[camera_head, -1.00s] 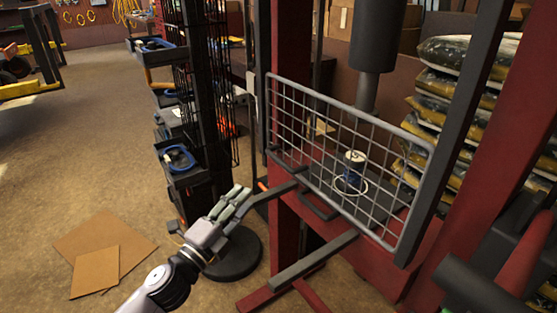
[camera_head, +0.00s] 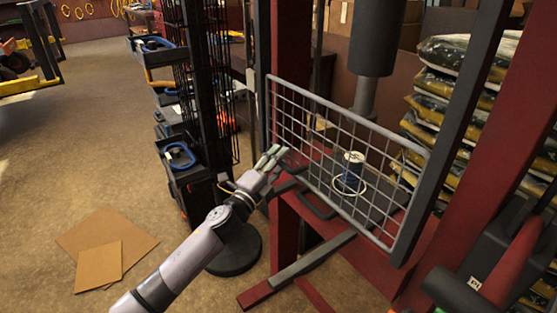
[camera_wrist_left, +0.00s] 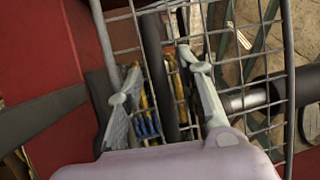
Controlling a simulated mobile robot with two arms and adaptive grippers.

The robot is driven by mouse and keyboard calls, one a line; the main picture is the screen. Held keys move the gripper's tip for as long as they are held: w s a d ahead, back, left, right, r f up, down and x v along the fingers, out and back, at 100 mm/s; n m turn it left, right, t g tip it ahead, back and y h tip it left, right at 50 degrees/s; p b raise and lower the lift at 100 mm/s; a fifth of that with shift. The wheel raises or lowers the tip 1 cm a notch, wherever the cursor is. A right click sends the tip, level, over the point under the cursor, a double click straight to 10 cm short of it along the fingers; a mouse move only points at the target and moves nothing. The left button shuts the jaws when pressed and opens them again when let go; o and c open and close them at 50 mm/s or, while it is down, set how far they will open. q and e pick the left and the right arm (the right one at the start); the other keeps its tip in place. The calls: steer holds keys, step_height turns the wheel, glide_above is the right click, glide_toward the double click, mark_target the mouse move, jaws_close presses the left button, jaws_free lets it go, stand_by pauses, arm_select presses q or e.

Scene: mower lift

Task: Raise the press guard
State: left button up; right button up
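The press guard (camera_head: 345,150) is a grey wire-mesh panel in a tube frame, hanging upright across the front of the red press. A dark handle (camera_head: 318,207) shows near its lower edge. My left gripper (camera_head: 270,160) is at the guard's left end, in front of the mesh; I cannot tell if it touches. In the left wrist view my left gripper (camera_wrist_left: 160,90) has its fingers spread, with the mesh (camera_wrist_left: 262,75) beyond them and a dark bar (camera_wrist_left: 158,70) showing between them.
A blue and white can-like part (camera_head: 350,172) stands on the press bed behind the mesh, under the dark ram (camera_head: 374,40). A black rack (camera_head: 200,110) with trays stands close left of my arm. Stacked bags (camera_head: 440,90) are behind right. Cardboard (camera_head: 98,266) lies on open floor.

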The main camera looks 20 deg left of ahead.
arm_select(q)
steer(key=shift+c, duration=0.5)
jaws_close()
stand_by(0.5)
